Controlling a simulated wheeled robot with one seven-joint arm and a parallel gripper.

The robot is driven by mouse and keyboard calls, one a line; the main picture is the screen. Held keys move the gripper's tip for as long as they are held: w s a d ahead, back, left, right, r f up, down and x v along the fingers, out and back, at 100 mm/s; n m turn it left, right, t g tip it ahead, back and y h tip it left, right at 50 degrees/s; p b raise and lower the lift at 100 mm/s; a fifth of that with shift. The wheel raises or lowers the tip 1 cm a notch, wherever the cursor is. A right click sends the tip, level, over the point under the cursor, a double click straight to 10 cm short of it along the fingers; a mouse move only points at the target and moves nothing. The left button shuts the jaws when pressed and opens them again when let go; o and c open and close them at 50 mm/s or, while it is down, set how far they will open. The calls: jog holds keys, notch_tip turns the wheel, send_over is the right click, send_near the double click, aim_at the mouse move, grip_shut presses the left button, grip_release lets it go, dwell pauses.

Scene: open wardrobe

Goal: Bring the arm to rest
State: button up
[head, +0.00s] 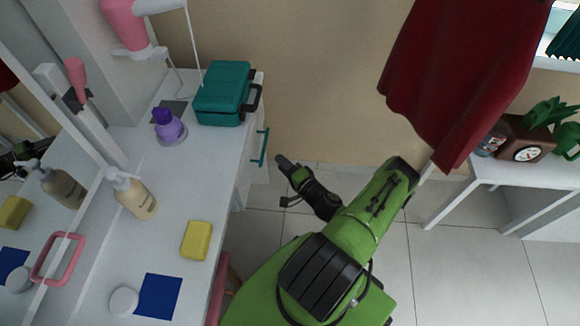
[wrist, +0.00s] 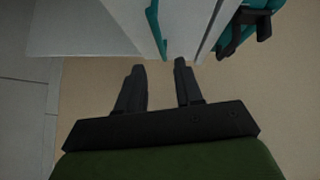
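My green arm (head: 357,222) reaches from the lower middle of the head view toward the white dresser at the left. My gripper (head: 284,164) hangs in the air to the right of the dresser's teal drawer handle (head: 263,146), apart from it in that view. In the wrist view, the two dark fingers of my gripper (wrist: 160,66) are spread with nothing between them. The teal handle (wrist: 157,28) lies just beyond the fingertips there.
The white dresser (head: 224,150) carries a teal case (head: 221,92), a purple bottle (head: 168,127), a pump bottle (head: 133,196) and a yellow block (head: 196,240). A red garment (head: 455,70) hangs at upper right, above a white shelf (head: 500,172). Tiled floor (head: 455,265) is clear at lower right.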

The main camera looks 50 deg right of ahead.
jog(key=s, duration=0.4)
jog(key=shift+a+r+p, duration=0.2)
jog(key=shift+a+p, duration=0.1)
jog(key=shift+w, duration=0.1)
jog(key=w+a+r+n+g+y+p, duration=0.2)
jog(key=w+a+r+n+g+y, duration=0.15)
jog(key=a+r+n+y, duration=0.3)
jog(key=w+a+r+n+g+y+p, duration=0.1)
jog(key=w+a+r+n+g+y, duration=0.25)
jog(key=r+n, duration=0.5)
jog(key=s+a+r+n+g+h+p, duration=0.1)
jog(key=s+a+r+n+g+h, duration=0.15)
jog(key=a+r, duration=0.35)
jog(key=s+a+r+n+g+h+p, duration=0.1)
jog(key=s+a+r+g+p, duration=0.2)
jog(key=r, duration=0.6)
jog(key=s+a+r+t+h+p, duration=0.1)
jog(key=s+a+r+h, duration=0.1)
jog(key=s+r, duration=0.5)
jog(key=s+a+r+t+h+p, duration=0.1)
jog(key=s+a+r+h, duration=0.1)
jog(key=s+r, duration=0.5)
jog(key=shift+a+r, duration=0.55)
jog(key=shift+r, duration=0.25)
jog(key=shift+s+m, duration=0.1)
jog(key=shift+m, duration=0.15)
